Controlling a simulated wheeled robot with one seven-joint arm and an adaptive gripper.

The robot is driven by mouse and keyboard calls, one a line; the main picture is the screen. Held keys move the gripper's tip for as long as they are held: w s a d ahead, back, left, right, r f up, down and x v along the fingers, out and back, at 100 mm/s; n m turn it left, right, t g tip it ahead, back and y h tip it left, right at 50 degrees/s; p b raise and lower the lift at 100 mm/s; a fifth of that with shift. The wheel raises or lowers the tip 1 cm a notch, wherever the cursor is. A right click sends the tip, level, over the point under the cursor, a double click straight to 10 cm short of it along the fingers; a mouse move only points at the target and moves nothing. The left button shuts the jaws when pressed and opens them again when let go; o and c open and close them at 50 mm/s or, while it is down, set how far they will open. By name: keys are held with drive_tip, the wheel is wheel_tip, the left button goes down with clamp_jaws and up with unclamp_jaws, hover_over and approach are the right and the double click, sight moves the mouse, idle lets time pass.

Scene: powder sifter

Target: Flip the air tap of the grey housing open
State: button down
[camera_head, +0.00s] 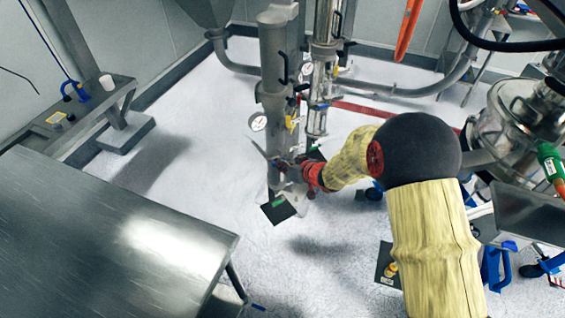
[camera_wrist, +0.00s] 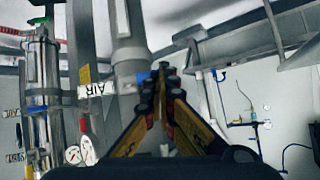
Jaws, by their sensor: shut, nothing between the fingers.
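The grey housing (camera_head: 276,75) is a tall upright cylinder at the middle top of the head view, with a round white gauge (camera_head: 258,122) on its lower left side. My gripper (camera_head: 284,164) is at the lower part of this housing, in front of it. In the wrist view my gripper's fingertips (camera_wrist: 163,72) meet, with nothing seen between them. A white AIR label (camera_wrist: 95,90) appears upside down to their left, beside a grey column (camera_wrist: 128,55). The air tap itself is too small and partly covered by my gripper, so I cannot tell its position or whether they touch.
A shiny metal cylinder (camera_head: 323,75) stands right of the grey housing. A steel table (camera_head: 110,235) fills the lower left. A bench (camera_head: 85,110) runs along the left wall. Steel machinery (camera_head: 515,130) stands at right. White floor is open between table and housing.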

drive_tip(key=shift+a, duration=0.15)
drive_tip(key=shift+a+r+p, duration=0.1)
drive_tip(key=shift+r+p, duration=0.6)
drive_tip(key=shift+p, duration=0.2)
drive_tip(key=v, duration=1.1)
drive_tip(key=shift+s+d+r, duration=0.2)
drive_tip(key=shift+r, duration=0.05)
